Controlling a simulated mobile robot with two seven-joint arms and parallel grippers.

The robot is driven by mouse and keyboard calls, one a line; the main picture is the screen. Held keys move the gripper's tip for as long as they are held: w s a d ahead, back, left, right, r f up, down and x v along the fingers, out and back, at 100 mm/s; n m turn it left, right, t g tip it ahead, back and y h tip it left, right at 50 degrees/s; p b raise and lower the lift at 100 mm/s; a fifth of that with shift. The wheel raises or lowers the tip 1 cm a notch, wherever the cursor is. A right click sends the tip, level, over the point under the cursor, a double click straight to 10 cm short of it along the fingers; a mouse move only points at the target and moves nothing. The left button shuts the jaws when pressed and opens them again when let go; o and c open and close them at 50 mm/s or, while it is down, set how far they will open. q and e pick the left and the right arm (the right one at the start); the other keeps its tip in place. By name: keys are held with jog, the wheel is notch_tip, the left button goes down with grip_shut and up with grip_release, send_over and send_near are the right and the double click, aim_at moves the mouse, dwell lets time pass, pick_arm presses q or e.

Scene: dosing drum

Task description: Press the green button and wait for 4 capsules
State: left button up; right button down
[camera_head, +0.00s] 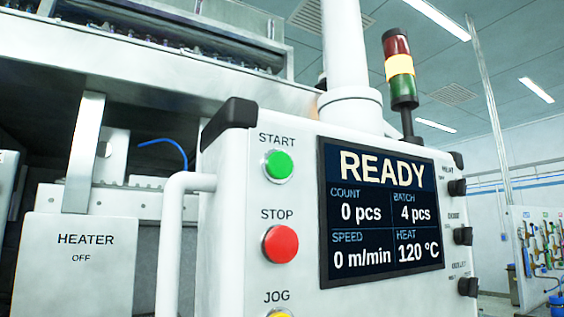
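The green START button (278,165) is at the upper left of the white control panel (225,240). The panel's screen (382,212) reads READY, COUNT 0 pcs, BATCH 4 pcs, SPEED 0 m/min and HEAT 120 °C. No capsules can be made out. Neither of my grippers is in view, and nothing covers the green button.
A red STOP button (280,244) sits below the green one, with a yellow JOG button (279,314) cut off at the bottom edge. A white handle bar (170,250) stands left of the panel. A signal tower (400,70) shows its yellow section bright.

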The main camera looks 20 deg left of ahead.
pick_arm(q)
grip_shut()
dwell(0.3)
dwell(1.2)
